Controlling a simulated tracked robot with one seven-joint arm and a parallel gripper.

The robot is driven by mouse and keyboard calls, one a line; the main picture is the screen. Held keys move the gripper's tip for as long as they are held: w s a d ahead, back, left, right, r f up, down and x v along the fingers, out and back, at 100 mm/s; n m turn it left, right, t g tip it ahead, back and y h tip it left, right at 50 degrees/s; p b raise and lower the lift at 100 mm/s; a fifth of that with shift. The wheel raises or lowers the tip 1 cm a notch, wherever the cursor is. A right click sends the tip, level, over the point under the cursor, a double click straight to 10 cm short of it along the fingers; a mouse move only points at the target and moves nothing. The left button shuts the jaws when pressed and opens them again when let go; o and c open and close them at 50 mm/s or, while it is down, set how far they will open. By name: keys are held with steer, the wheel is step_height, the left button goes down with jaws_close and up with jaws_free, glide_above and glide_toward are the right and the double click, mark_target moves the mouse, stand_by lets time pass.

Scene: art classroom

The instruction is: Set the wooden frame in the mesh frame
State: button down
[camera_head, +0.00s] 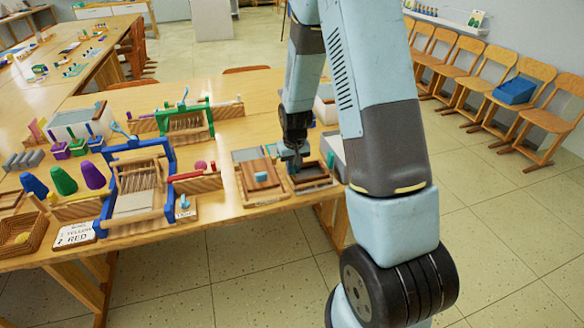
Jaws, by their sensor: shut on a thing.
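My gripper (297,160) is at the right end of the wooden table, pointing down and shut. I take this to be the wooden frame over or in the mesh frame, but the two cannot be told apart at this size. Whether they touch or are apart is also unclear. My arm hides part of the area behind and to the right.
A blue loom (138,202) and a green loom (186,121) stand farther left, with several coloured cones. The table's front edge is close. Chairs (515,88) line the right wall; the floor between is clear.

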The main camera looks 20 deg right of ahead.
steer(key=c, duration=1.1)
jaws_free()
steer(key=shift+o, duration=0.2)
step_height(320, 180, up, 14)
steer(key=s, duration=0.1)
steer(key=shift+s+f, duration=0.2)
steer(key=shift+s, duration=0.1)
steer(key=s+r+t, duration=0.2)
steer(key=s+r, duration=0.9)
steer(key=r, duration=0.4)
steer(key=s+r+t, duration=0.1)
steer(key=s+r, duration=0.2)
steer(key=s, duration=0.4)
steer(key=s+r+t, duration=0.1)
steer(key=s+r, duration=0.3)
steer(key=s, duration=0.4)
steer(key=shift+s+a, duration=0.15)
steer(key=shift+s, duration=0.1)
